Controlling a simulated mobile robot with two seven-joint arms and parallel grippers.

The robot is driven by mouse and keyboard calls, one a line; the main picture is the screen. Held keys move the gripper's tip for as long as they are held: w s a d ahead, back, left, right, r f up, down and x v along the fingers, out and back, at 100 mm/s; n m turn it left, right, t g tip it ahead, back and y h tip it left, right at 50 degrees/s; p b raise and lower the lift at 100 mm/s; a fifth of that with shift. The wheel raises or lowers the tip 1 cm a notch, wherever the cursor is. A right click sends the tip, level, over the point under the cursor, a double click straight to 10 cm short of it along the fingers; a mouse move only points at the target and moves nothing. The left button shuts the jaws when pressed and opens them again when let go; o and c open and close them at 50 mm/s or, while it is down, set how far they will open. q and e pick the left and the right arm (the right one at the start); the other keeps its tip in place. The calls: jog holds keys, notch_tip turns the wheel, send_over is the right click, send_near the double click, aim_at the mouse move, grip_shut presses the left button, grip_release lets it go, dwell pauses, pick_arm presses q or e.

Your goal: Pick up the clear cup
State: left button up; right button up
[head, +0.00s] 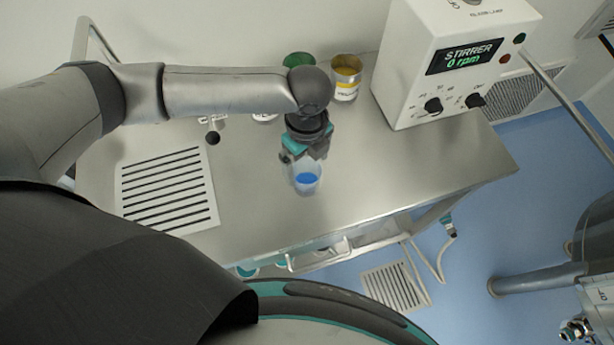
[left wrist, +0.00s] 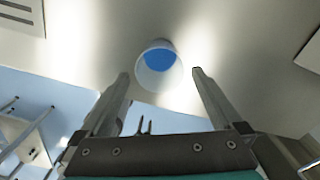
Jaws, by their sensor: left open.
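The clear cup (head: 307,184) with blue in its bottom stands on the steel table in the head view, just below my left gripper (head: 305,156). The gripper covers part of the cup's upper side there. In the left wrist view the cup (left wrist: 158,70) shows its round rim and the blue inside. It lies ahead of my left gripper (left wrist: 161,74), roughly between the two spread fingers in the picture. The fingers are open and hold nothing. I cannot tell the exact gap between fingertips and cup. My right gripper is not seen.
The steel table (head: 400,170) is clear right of the cup. A yellow-topped jar (head: 346,78) and a green-topped container (head: 299,60) stand behind my left forearm. The white stirrer box (head: 450,60) is at the back right. A slotted plate (head: 168,190) lies left.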

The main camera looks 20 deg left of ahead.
aim_at(307, 179)
pick_arm(q)
jog(key=shift+f, duration=3.85)
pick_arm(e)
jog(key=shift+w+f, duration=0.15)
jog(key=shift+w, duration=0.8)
pick_arm(q)
jog(key=shift+c, duration=0.4)
jog(key=c, duration=1.1)
jog(key=shift+c, duration=0.2)
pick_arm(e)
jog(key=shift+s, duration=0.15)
pick_arm(q)
jog(key=shift+r, duration=0.1)
